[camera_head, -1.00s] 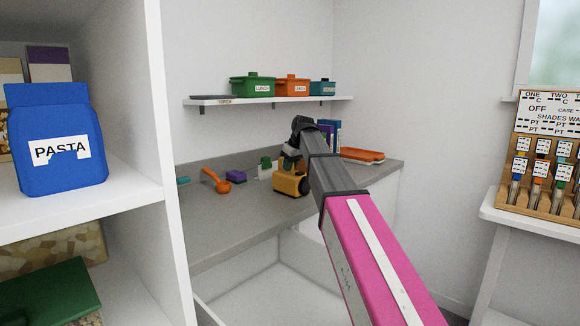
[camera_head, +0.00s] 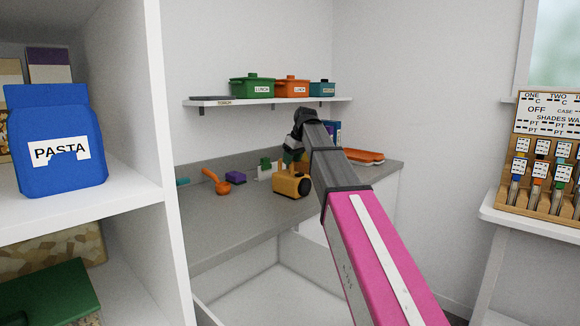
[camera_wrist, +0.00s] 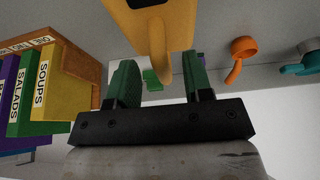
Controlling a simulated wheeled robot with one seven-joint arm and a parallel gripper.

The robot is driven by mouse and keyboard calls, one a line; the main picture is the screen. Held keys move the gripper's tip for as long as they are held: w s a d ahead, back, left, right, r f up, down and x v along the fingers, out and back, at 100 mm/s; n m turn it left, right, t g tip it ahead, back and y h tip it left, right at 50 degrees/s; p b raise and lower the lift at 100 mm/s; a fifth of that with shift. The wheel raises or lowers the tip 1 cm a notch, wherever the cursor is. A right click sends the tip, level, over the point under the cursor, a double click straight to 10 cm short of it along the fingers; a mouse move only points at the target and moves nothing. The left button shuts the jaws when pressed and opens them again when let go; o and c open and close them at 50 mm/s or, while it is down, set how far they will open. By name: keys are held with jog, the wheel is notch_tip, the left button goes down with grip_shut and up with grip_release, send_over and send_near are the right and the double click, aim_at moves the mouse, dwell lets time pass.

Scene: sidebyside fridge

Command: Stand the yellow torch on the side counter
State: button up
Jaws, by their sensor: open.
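The yellow torch (camera_head: 287,185) rests on the grey side counter (camera_head: 225,220), with a dark round face toward the front right. In the wrist view its yellow body (camera_wrist: 180,20) fills the top middle, and a rounded yellow part reaches down between my fingers in the picture. My gripper (camera_wrist: 160,65) is open, with green fingers apart on either side of that part. I see no finger closed on it. In the head view my gripper (camera_head: 291,155) is above and behind the torch, partly hidden by my wrist.
An orange ladle (camera_head: 217,182), a purple block (camera_head: 236,177) and an orange tray (camera_head: 364,156) are on the counter. Upright books (camera_wrist: 50,85) stand beside my gripper. A wall shelf (camera_head: 270,101) with lidded pots is above. The counter's front left is clear.

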jog(key=v, duration=0.8)
jog(key=shift+r, duration=0.2)
dwell(1.1)
